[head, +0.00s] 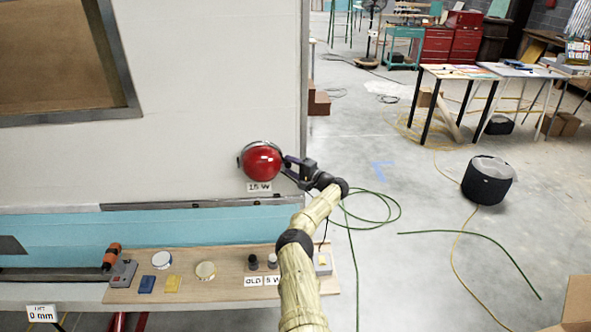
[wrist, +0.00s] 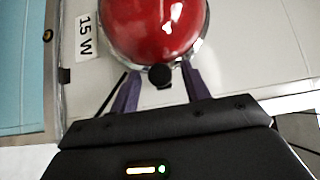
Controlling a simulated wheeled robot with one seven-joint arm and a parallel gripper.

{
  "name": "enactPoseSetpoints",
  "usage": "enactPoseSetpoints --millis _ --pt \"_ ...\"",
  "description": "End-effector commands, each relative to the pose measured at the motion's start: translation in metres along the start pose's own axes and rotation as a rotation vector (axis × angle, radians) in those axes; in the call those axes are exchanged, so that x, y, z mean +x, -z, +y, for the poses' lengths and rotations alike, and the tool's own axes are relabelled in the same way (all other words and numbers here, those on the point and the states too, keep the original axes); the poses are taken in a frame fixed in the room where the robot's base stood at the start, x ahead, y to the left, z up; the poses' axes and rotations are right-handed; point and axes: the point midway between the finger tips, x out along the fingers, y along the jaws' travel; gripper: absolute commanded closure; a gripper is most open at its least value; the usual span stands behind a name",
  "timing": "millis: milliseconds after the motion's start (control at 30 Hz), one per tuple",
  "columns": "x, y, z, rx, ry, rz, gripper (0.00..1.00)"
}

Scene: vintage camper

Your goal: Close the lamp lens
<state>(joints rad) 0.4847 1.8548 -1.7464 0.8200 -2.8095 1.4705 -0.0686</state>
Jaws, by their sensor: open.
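The red domed lamp lens (head: 262,162) is on the white camper wall, above a "15 W" label. A dark rim shows past its left side; I cannot tell whether a gap lies behind the lens. My gripper (head: 289,163) is at the lens's right edge. In the wrist view the lens (wrist: 153,25) fills the top centre, with a shiny rim along its lower edge. A small round black knob (wrist: 160,75) sits at that rim. My gripper (wrist: 160,82) has its two purple fingers apart, one on each side of the knob. I cannot tell whether they touch it.
Below is a wooden board (head: 226,287) with small parts, an orange-handled tool (head: 111,256) and labels. A green hose (head: 375,209) lies on the floor to the right. A black bin (head: 487,182) stands farther right.

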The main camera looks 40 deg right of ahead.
Motion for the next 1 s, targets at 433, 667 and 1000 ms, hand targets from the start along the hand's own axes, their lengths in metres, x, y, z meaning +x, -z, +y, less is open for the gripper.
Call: enactPoseSetpoints --millis 433,667,1000 --pt "-0.041 0.001 0.003 -0.002 0.000 0.004 0.53" --pt "-0.082 0.001 0.004 -0.001 -0.001 0.005 0.53" --pt "-0.148 0.001 0.004 -0.002 -0.001 0.005 0.53"
